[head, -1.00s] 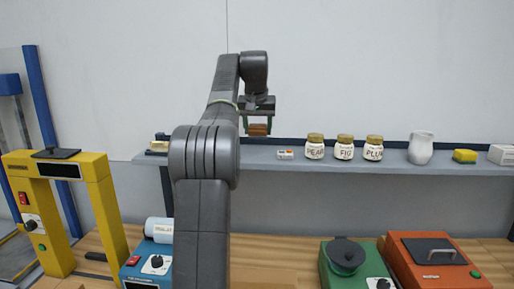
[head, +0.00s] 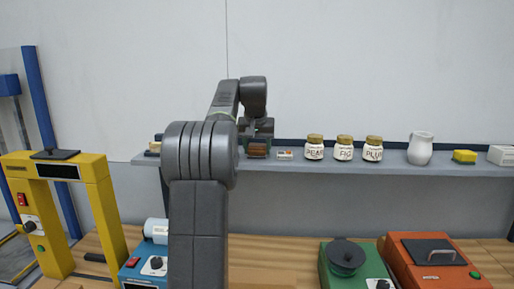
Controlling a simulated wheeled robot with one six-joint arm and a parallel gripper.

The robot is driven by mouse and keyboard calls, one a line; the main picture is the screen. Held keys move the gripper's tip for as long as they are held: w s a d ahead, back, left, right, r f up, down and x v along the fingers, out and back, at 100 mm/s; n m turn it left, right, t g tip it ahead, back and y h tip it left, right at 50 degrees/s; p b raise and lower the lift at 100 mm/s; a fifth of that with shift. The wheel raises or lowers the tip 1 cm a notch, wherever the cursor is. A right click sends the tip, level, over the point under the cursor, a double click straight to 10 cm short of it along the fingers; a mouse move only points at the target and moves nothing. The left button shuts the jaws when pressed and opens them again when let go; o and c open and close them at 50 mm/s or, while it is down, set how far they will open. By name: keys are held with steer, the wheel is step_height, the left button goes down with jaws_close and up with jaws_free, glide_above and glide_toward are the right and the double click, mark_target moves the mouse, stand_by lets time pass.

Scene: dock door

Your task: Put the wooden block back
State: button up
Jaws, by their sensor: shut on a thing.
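My gripper (head: 257,139) is at the wall shelf in the head view, shut on the brown wooden block (head: 258,151). The block is at the height of the shelf (head: 440,169), just left of a small white box with orange marks (head: 285,155). I cannot tell whether the block's underside touches the shelf top. My arm hides part of the shelf to the left of the block.
Jars labelled pear (head: 314,148), fig (head: 344,148) and plum (head: 373,148), a white jug (head: 421,148) and a yellow sponge (head: 465,156) stand along the shelf. Yellow (head: 110,205), green (head: 335,275) and orange-red (head: 440,270) machines stand on the wooden bench below.

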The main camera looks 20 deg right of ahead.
mark_target(257, 144)
steer(key=o, duration=1)
steer(key=shift+f, duration=0.1)
steer(key=shift+c, duration=0.2)
steer(key=v, duration=1.2)
steer(key=shift+w, duration=0.1)
steer(key=x, duration=1.2)
step_height(257, 144, up, 2)
steer(key=shift+r, duration=0.7)
